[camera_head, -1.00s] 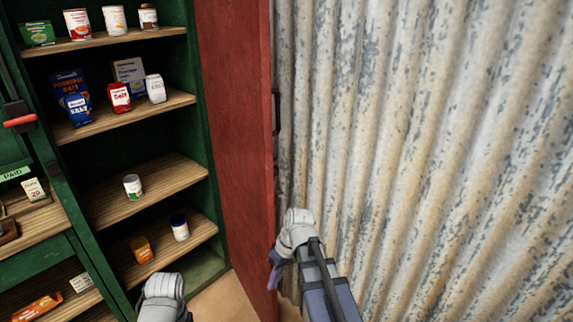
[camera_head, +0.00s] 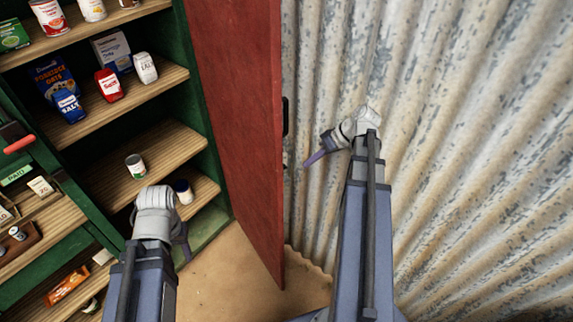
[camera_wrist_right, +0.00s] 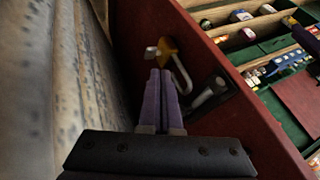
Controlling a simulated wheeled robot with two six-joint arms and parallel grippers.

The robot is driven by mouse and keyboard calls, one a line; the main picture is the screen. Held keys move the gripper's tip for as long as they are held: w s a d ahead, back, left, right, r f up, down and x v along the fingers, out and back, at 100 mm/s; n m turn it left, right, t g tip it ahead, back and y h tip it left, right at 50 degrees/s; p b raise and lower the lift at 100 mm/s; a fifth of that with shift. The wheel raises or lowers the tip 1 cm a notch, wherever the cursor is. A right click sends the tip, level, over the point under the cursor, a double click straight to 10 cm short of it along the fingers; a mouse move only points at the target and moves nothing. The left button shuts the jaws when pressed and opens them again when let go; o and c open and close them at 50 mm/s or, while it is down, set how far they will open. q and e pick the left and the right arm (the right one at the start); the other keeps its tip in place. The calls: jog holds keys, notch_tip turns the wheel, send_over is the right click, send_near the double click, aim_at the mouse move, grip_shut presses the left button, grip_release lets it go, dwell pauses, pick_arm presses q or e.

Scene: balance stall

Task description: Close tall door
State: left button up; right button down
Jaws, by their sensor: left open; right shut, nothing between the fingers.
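The tall red door (camera_head: 235,120) stands open at the right side of the green cabinet (camera_head: 197,75), its outer face toward the corrugated wall. A black handle (camera_head: 285,116) shows at the door's free edge. My right gripper (camera_head: 314,159) is beside the door's outer side, a little below and right of the handle, with shut purple fingers. In the right wrist view, its fingertips (camera_wrist_right: 160,74) point at the red door face (camera_wrist_right: 225,65), near a pale bent metal bar (camera_wrist_right: 182,75); contact cannot be told. My left gripper (camera_head: 184,247) is open, low before the shelves, its fingers mostly hidden.
The cabinet's wooden shelves (camera_head: 165,150) hold cans, boxes and packets. A corrugated metal wall (camera_head: 460,150) closes off the right side, close to my right arm. Bare sandy floor (camera_head: 225,280) shows below the door. A counter with goods (camera_head: 45,225) is at the left.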

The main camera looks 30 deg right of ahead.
jog(key=b+x, duration=0.8)
jog(key=x, duration=0.2)
jog(key=shift+a, duration=0.1)
dwell(0.3)
